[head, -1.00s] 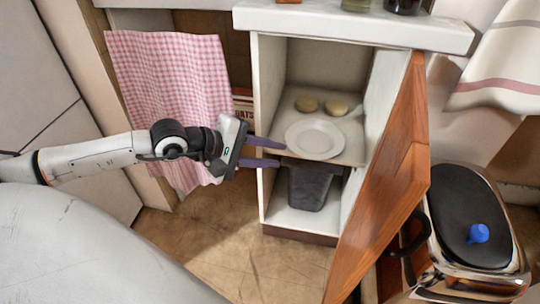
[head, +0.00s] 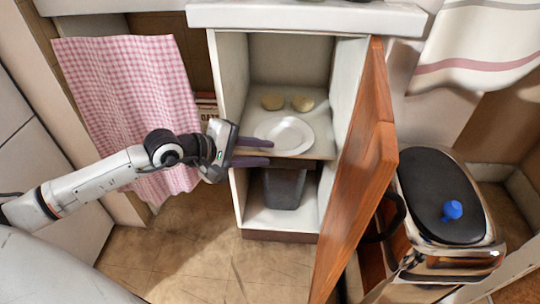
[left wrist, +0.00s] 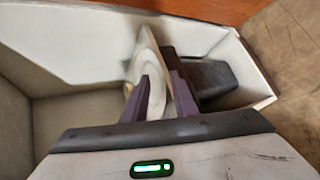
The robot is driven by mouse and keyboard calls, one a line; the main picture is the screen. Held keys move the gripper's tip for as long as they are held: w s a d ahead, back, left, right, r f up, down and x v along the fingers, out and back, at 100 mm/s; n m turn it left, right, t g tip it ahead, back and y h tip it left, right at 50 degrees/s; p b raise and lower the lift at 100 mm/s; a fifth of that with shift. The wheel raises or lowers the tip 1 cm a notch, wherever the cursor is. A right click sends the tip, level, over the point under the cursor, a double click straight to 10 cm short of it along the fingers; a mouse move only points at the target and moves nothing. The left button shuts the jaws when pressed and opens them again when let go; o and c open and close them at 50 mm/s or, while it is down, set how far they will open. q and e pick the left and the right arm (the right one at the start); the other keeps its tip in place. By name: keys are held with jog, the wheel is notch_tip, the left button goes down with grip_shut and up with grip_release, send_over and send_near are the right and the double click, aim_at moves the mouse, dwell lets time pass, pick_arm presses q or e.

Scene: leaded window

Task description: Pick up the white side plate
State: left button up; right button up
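The white side plate (head: 285,134) lies near the front edge of the cupboard's upper shelf. It also shows nearly edge-on in the left wrist view (left wrist: 150,75). My left gripper (head: 270,152) reaches in from the left at the plate's front left rim. Its two purple fingers are apart, one higher and one lower. In the left wrist view the plate's rim shows between the open fingers (left wrist: 160,105). I cannot tell whether either finger touches it. My right gripper is not in view.
A dark bin (head: 284,188) stands in the compartment below. The open wooden door (head: 358,180) bounds the right side, with a chrome and black bin (head: 440,190) beyond it. A pink checked cloth (head: 125,100) hangs left.

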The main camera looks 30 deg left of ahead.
aim_at(277, 153)
pick_arm(q)
jog(key=shift+b+x, duration=0.35)
jog(key=shift+x, duration=1.65)
jog(key=shift+s, duration=0.1)
grip_shut()
